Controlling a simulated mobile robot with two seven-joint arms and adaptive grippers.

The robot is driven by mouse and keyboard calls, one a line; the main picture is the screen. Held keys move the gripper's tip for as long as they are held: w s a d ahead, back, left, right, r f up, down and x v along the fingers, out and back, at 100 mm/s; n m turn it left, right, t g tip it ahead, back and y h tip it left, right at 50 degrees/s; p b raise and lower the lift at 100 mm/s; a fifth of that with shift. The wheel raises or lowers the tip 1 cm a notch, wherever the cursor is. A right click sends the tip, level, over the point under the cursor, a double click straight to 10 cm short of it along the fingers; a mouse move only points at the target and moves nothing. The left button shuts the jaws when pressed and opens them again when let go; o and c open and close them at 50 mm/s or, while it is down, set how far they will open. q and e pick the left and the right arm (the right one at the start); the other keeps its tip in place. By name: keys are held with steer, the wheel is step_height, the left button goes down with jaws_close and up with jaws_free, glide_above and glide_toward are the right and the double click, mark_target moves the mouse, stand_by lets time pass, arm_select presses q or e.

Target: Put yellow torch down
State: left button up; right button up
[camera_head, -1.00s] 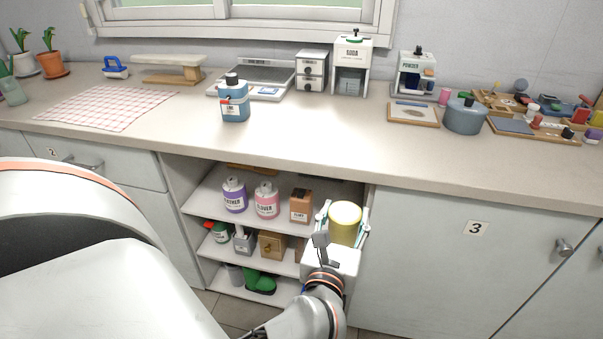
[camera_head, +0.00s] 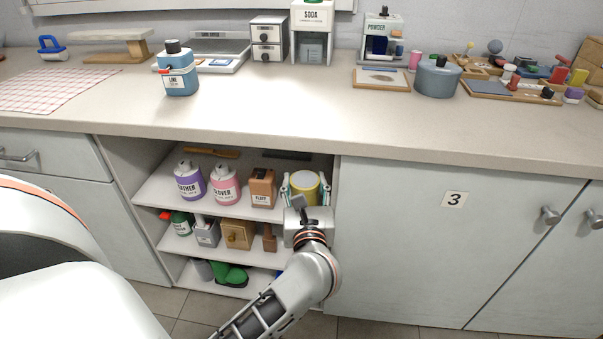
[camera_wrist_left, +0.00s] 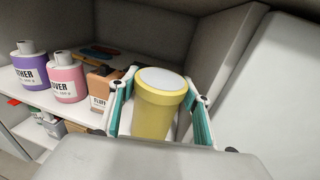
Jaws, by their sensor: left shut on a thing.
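The yellow torch (camera_head: 305,190) is a yellow cylinder with a pale round top. It stands upright at the right end of the top shelf (camera_head: 160,189) in the open cabinet. My left gripper (camera_head: 304,188) is shut around it, with one finger on each side. In the left wrist view the torch (camera_wrist_left: 158,102) sits between the teal-padded fingers of the gripper (camera_wrist_left: 160,112). The torch's base is mostly hidden by the gripper, so I cannot tell whether it touches the shelf. My right gripper is not in view.
A brown FLUFF box (camera_head: 262,188) stands just left of the torch, with a pink bottle (camera_head: 226,186) and a purple bottle (camera_head: 189,184) further left. The cabinet's side wall is close on the right. The countertop (camera_head: 260,120) overhangs the shelf.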

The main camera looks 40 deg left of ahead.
arm_select(q)
steer(key=w+a+f+b, duration=0.2)
steer(key=w+a+f, duration=0.1)
steer(key=w+a, duration=0.2)
steer(key=shift+f, duration=0.35)
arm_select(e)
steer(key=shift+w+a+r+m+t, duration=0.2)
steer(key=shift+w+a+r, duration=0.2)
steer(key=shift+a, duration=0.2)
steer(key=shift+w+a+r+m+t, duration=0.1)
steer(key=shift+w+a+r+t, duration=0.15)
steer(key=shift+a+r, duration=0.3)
arm_select(q)
steer(key=o, duration=1)
steer(key=shift+w+d+f, duration=0.1)
steer(key=shift+f, duration=0.05)
steer(key=shift+o, duration=0.9)
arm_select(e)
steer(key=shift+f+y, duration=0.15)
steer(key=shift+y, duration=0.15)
